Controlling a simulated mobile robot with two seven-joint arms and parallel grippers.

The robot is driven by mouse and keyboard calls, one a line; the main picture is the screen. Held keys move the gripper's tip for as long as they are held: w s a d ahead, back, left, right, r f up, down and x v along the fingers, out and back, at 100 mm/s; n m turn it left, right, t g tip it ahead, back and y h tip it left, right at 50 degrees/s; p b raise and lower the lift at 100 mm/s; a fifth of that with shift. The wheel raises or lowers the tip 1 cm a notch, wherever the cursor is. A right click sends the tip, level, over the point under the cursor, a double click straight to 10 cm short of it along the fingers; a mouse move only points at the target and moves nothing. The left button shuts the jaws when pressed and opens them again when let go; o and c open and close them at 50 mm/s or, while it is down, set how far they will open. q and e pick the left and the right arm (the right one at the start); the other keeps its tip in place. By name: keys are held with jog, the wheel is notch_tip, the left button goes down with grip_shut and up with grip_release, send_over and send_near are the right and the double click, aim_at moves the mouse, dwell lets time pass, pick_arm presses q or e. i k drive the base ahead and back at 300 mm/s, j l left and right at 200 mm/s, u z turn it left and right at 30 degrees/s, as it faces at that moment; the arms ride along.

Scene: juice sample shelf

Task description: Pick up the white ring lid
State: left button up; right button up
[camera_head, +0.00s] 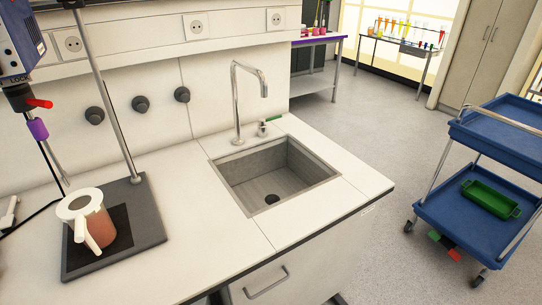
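A white ring lid (64,213) appears to sit on top of a jug (101,228) at the lower left. The jug holds something pinkish-brown, and a white handle or spout hangs down its front. The jug stands on the dark plate (148,225) of a lab stand, on the white bench. I cannot tell how the ring is seated on the jug. Neither of my grippers is in view.
The stand's metal rod (105,90) rises behind the jug, with a blue device (22,45) at the upper left. A sink (240,200) with a tall tap (236,105) lies right of it. A blue cart (450,205) with a green tray (490,199) stands at the right.

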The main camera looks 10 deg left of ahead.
aim_at(62, 211)
jog(key=u, duration=1.7)
jog(key=z, duration=0.15)
